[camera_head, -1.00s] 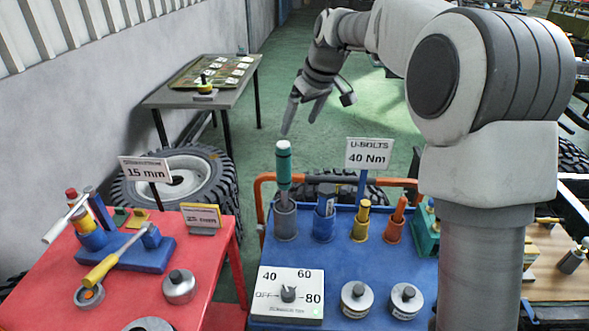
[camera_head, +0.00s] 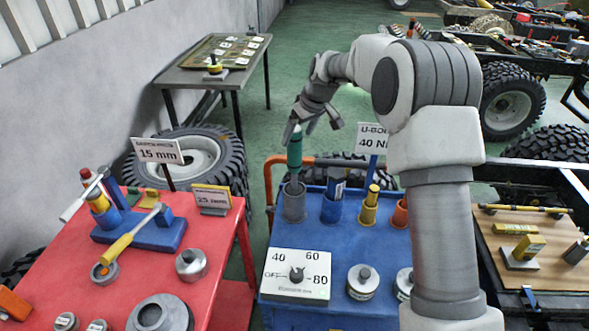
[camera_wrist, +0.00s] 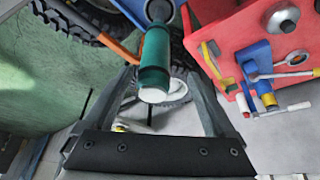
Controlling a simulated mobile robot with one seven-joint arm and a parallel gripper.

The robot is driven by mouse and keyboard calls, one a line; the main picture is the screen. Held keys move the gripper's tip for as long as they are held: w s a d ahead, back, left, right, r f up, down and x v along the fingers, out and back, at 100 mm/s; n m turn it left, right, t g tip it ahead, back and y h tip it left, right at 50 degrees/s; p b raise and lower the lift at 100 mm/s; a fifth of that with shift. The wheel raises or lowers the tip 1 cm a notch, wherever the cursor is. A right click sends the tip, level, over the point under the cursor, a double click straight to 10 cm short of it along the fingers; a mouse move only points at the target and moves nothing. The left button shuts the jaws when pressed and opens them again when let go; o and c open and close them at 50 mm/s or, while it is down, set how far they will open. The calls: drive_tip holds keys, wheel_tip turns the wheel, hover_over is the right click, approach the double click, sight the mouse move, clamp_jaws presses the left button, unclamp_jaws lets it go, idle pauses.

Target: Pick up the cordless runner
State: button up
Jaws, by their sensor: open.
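The likely cordless runner is a teal, cylindrical tool (camera_head: 294,158) standing upright in a grey cup (camera_head: 293,203) at the back left of the blue cart. Its lower part is hidden in the cup. My gripper (camera_head: 303,130) is open above and beside its top, with the fingers pointing down. No firm contact is visible.
Blue, yellow and orange holders stand right of the grey cup on the blue cart (camera_head: 330,285). A U-bolts sign (camera_head: 372,138) stands behind them. A dial box (camera_head: 296,275) and round weights lie in front. A red table (camera_head: 225,265) with tools is left.

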sight(294, 141)
drive_tip(key=shift+w+p+x, duration=0.25)
drive_tip(key=shift+p+x, duration=0.15)
drive_tip(key=shift+x, duration=0.9)
drive_tip(key=shift+w+p+x, duration=0.25)
drive_tip(key=shift+p+x, duration=0.1)
drive_tip(key=shift+x, duration=0.95)
drive_tip(key=shift+r, duration=0.15)
clamp_jaws()
drive_tip(key=shift+r, duration=0.15)
